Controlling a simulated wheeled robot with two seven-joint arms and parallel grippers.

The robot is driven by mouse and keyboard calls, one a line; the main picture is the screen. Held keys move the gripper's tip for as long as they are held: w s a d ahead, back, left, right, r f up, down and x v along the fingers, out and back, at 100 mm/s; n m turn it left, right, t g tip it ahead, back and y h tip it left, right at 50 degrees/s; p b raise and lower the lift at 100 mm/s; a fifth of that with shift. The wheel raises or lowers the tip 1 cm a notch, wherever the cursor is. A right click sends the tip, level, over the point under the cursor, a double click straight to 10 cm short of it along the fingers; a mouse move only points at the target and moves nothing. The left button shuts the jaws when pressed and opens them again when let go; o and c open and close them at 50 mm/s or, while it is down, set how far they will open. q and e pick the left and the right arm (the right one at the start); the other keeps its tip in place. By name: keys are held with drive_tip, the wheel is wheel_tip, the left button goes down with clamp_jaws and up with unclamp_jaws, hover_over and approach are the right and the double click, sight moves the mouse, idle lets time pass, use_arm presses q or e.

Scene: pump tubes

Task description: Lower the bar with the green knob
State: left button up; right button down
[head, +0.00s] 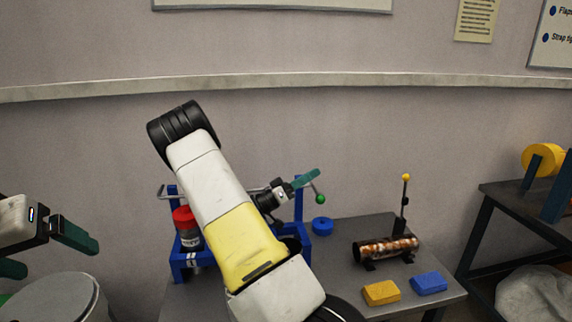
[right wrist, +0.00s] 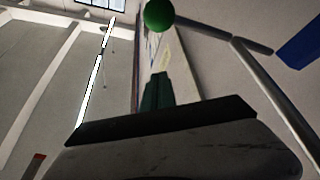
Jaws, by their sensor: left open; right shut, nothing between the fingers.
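The green knob (head: 320,199) is at the end of a thin grey bar (head: 313,187) by the right post of a blue frame (head: 298,200). My right gripper (head: 308,178) is shut and empty, its green fingers just above the knob in the head view. In the right wrist view the knob (right wrist: 159,15) is beyond the shut fingertips (right wrist: 157,80), and the bent bar (right wrist: 225,34) runs off to the right. I cannot tell whether the fingers touch the knob. My left gripper (head: 48,252) is open and empty at the far left. My right arm hides the frame's middle.
The grey table (head: 345,230) holds a red-capped jar (head: 187,225), a blue ring (head: 322,226), a dark tube (head: 385,249) with a yellow-knobbed lever (head: 405,195), a yellow block (head: 381,292) and a blue block (head: 429,283). Another table (head: 510,198) stands at right.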

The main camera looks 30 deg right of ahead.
wheel_tip(320, 180, down, 6)
drive_tip(key=s+m+g, duration=0.1)
drive_tip(key=m, duration=0.1)
drive_tip(key=shift+s+a+f+g, duration=0.2)
drive_tip(key=shift+s+a+g, duration=0.1)
